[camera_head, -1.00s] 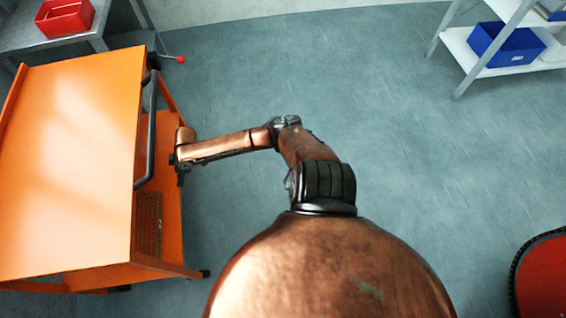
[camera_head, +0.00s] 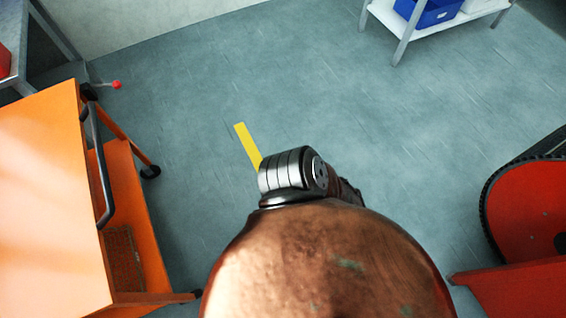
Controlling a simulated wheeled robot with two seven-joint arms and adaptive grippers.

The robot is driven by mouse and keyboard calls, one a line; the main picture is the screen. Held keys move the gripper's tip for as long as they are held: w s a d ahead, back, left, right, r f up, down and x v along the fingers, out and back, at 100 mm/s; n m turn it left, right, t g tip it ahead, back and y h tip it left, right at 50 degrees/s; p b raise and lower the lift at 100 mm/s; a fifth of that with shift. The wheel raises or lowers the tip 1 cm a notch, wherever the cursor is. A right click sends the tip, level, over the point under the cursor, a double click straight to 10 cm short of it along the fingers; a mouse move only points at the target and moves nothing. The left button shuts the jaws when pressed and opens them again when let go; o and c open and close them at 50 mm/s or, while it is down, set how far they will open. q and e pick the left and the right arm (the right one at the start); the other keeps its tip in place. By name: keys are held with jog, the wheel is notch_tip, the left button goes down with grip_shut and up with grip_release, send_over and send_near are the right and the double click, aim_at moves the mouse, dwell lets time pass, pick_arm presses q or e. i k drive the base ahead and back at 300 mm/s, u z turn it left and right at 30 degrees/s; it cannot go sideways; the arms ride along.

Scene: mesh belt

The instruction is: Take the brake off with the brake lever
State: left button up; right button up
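A lever with a red knob (camera_head: 117,85) sticks out to the right from the grey metal frame at the upper left, beyond the orange cart; it looks like the brake lever, but I cannot be sure. Nothing of mine is near it. Neither of my grippers shows. A banded dark joint of one of my arms shows in the middle, above my copper-coloured body, and the rest of that arm is hidden.
An orange cart (camera_head: 45,190) with a dark handle (camera_head: 101,165) stands at left. A grey shelf (camera_head: 404,25) with a blue bin (camera_head: 432,12) stands at the top right. A red machine part (camera_head: 527,210) is at right. Open floor with a yellow stripe (camera_head: 247,143) lies between.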

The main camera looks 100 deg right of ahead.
aim_at(116, 84)
jog(key=z, duration=2.5)
jog(key=i, duration=1.7)
jog(key=u, duration=0.85)
